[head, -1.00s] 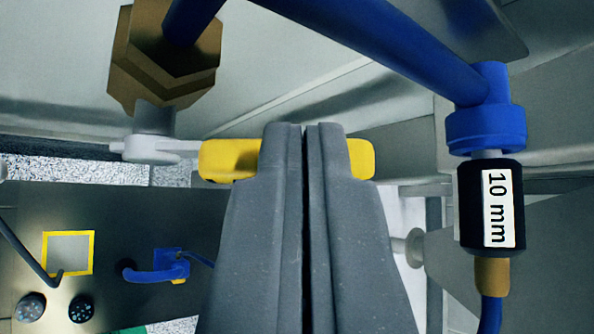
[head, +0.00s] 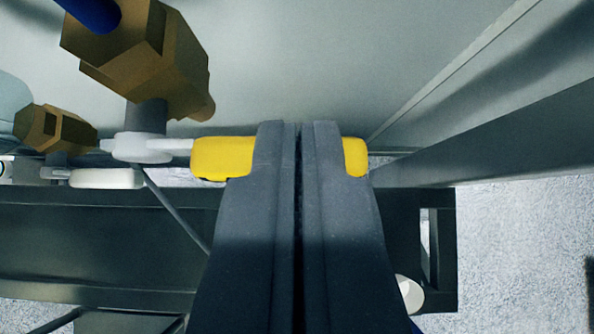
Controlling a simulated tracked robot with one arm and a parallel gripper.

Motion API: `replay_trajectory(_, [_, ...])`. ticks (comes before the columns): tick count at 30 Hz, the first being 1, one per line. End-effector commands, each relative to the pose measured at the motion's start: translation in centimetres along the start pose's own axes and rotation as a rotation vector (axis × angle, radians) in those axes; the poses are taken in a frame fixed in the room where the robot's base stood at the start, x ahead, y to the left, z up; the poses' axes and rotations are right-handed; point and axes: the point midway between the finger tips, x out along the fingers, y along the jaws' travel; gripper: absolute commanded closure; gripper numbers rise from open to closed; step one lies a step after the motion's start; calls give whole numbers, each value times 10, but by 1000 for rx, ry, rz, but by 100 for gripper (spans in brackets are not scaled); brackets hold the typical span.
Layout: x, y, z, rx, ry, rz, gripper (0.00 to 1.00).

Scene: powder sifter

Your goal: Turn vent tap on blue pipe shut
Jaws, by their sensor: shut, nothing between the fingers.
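The vent tap is a brass valve body (head: 150,62) at the upper left, with a piece of blue pipe (head: 95,10) entering it at the top left. Its lever has a grey metal hub (head: 140,146) below the brass. The lever's yellow grip (head: 222,157) reaches right from the hub, roughly level in the picture. My gripper (head: 299,127) is shut, its two fingers side by side with nothing between them. The fingers cross in front of the yellow grip and hide its middle; its right end shows beyond them. I cannot tell whether they touch it.
A second brass valve (head: 54,130) with a white lever (head: 105,178) is at the far left. A grey panel (head: 300,60) fills the back. A dark frame (head: 90,240) runs below, and speckled floor (head: 520,240) shows at the right.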

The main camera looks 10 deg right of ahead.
Motion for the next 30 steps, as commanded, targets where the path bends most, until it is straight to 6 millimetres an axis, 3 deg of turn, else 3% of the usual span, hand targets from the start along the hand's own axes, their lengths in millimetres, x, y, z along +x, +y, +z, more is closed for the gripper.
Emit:
replay_trajectory(20, [2,0,2,13,-3,-14,100])
replay_trajectory(30, [2,-14,2,12,-4,-15,100])
